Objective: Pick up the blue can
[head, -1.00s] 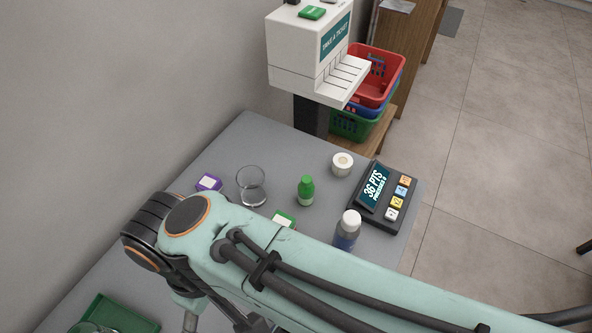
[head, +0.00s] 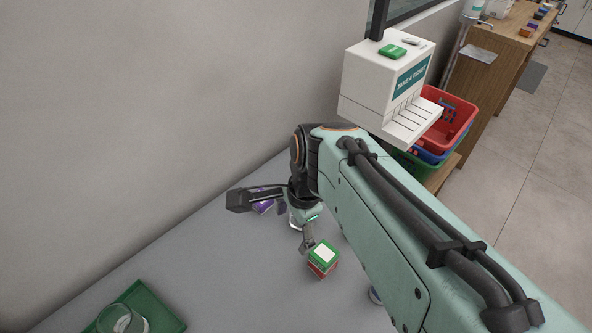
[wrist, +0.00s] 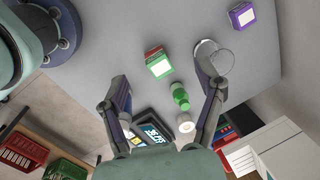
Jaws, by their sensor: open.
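No blue can shows clearly in either view now. A small grey-blue rounded piece (head: 375,295) shows at the lower edge of my arm in the head view, mostly hidden. I cannot tell whether it is the can. My gripper (head: 272,222) is open and empty above the counter, beside a red and green box (head: 322,257). In the wrist view my gripper (wrist: 162,68) has its fingers spread wide. The box (wrist: 158,62) and a green bottle (wrist: 180,96) appear between them. The left finger may hide something behind it.
A glass beaker (wrist: 222,62) and a purple box (wrist: 241,15) stand near the right finger in the wrist view. A white roll (wrist: 186,123) and a payment terminal (wrist: 153,134) are close by. A green tray (head: 155,300) and the ticket machine (head: 375,75) flank the counter.

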